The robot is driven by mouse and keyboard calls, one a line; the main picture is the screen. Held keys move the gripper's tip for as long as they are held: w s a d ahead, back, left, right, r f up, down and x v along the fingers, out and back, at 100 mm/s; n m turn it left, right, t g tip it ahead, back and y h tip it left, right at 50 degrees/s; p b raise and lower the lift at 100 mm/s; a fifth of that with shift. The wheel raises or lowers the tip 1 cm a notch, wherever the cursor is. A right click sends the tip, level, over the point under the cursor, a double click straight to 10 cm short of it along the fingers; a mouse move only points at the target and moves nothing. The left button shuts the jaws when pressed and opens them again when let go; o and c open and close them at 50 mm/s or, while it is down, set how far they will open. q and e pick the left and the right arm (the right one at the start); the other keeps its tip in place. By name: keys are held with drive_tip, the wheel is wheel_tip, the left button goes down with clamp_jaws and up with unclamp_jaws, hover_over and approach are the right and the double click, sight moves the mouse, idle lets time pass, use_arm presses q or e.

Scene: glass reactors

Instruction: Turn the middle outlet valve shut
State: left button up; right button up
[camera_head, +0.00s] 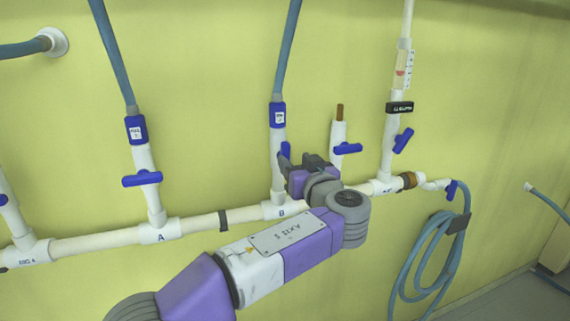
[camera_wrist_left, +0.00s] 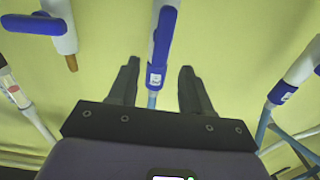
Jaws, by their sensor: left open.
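The middle outlet valve on branch B has a blue handle (camera_head: 286,150), partly hidden behind my left gripper in the head view. The visible part of the handle stands roughly upright, along its white pipe. My left gripper (camera_head: 298,164) is in front of this branch, just below the blue labelled hose collar (camera_head: 278,116). In the left wrist view the gripper (camera_wrist_left: 160,85) is open, with its two dark fingers on either side of the blue parts of a branch (camera_wrist_left: 162,40). I see no clear contact. My right gripper is not in view.
Branch A has a crosswise blue handle (camera_head: 142,180) at left. To the right stand a short brown-tipped branch with a blue handle (camera_head: 348,148) and a taller pipe with a tilted blue handle (camera_head: 403,140). A coiled hose (camera_head: 418,250) hangs at lower right.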

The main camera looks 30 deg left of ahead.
sight(287, 152)
use_arm(q)
drive_tip(key=p+x, duration=0.2)
drive_tip(key=x, duration=0.5)
drive_tip(key=shift+a+r, duration=0.15)
drive_tip(key=shift+a, duration=0.05)
drive_tip(key=shift+w, duration=0.1)
clamp_jaws()
